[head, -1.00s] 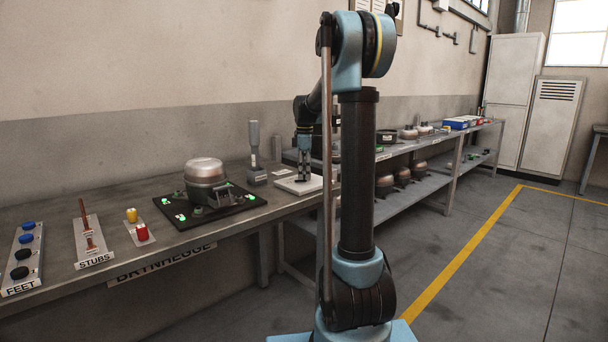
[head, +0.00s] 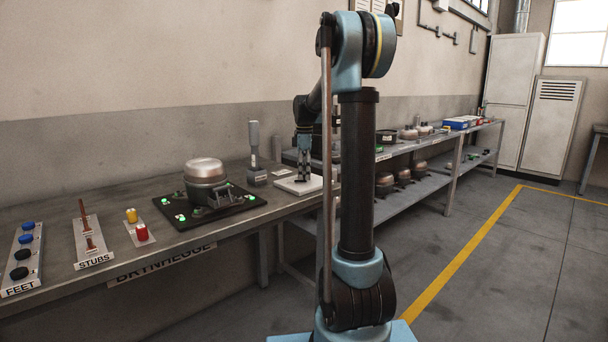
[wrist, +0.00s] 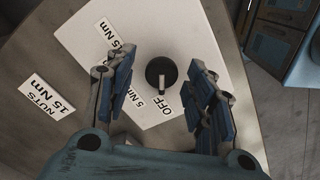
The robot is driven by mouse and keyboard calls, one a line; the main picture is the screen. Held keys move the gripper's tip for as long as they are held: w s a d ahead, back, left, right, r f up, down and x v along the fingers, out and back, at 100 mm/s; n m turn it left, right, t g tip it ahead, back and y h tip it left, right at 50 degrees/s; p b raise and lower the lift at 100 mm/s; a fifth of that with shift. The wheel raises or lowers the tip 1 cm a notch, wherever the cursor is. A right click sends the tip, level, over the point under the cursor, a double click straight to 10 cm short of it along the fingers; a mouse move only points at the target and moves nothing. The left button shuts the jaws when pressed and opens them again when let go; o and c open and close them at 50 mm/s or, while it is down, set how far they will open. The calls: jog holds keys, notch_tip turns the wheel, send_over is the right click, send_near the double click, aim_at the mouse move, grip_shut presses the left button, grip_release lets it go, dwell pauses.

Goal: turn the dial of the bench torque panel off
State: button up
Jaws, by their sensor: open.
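The bench torque panel (wrist: 195,25) is a pale flat plate on the bench, with labels for 15 Nm, 5 Nm and OFF (wrist: 165,105). Its dial (wrist: 160,72) is a dark round knob with a light pointer bar. In the wrist view the pointer runs down the picture, towards the area of the OFF and 5 Nm labels; I cannot tell its exact setting. My gripper (wrist: 160,100) is open, with one blue-padded finger on each side of the dial and gaps to both. In the head view my gripper (head: 303,172) points down over the panel (head: 290,187); the dial is hidden there.
A "NUTS 15 Nm" label (wrist: 46,95) lies on the bench beside the panel. A grey upright tool (head: 255,150) in a stand is left of the panel. A compressor (head: 206,175) sits on a black pallet (head: 180,217) with green lights.

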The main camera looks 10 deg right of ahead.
notch_tip(320, 180, up, 12)
jog(key=shift+f, duration=0.15)
dwell(0.3)
jog(key=s+d+f+m+t, duration=0.1)
jog(key=s+f+m, duration=0.35)
jog(key=s, duration=0.75)
jog(key=s+d+f+m, duration=0.1)
jog(key=s+f+m, duration=0.35)
jog(key=s, duration=0.75)
jog(key=s+f+m+t, duration=0.1)
jog(key=s+f+m, duration=0.5)
jog(key=s+f, duration=1)
notch_tip(320, 180, down, 2)
jog(key=shift+s+d+f+m, duration=0.15)
jog(key=shift+d+m, duration=0.1)
jog(key=shift+m, duration=0.15)
jog(key=shift+w+f, duration=0.1)
jog(key=shift+w, duration=0.3)
